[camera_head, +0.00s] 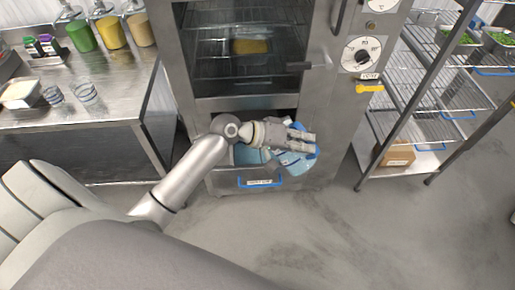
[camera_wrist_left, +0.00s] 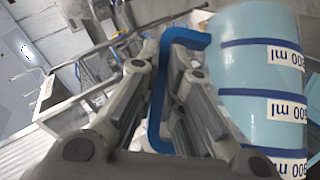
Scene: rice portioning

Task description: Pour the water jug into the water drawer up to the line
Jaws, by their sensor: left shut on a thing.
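The water jug (camera_head: 294,165) is light blue with a blue handle. In the head view it is over the right part of the water drawer, partly hidden under my gripper, and it looks tilted. My left gripper (camera_head: 310,142) is shut on the jug's handle; the left wrist view shows the blue handle (camera_wrist_left: 158,115) between the fingers. The jug body (camera_wrist_left: 255,60) there has dark blue bands and ml labels, which appear upside down. The water drawer (camera_head: 225,181) is pulled out below the oven, with a blue front handle. Light blue shows inside it; its fill line and any stream cannot be made out.
The steel cabinet (camera_head: 335,120) stands behind the drawer, with a glass door and a dial. A steel table (camera_head: 110,112) with jars and glasses is at left. A wire shelf rack (camera_head: 415,88) with a cardboard box (camera_head: 397,154) is at right. The floor in front is clear.

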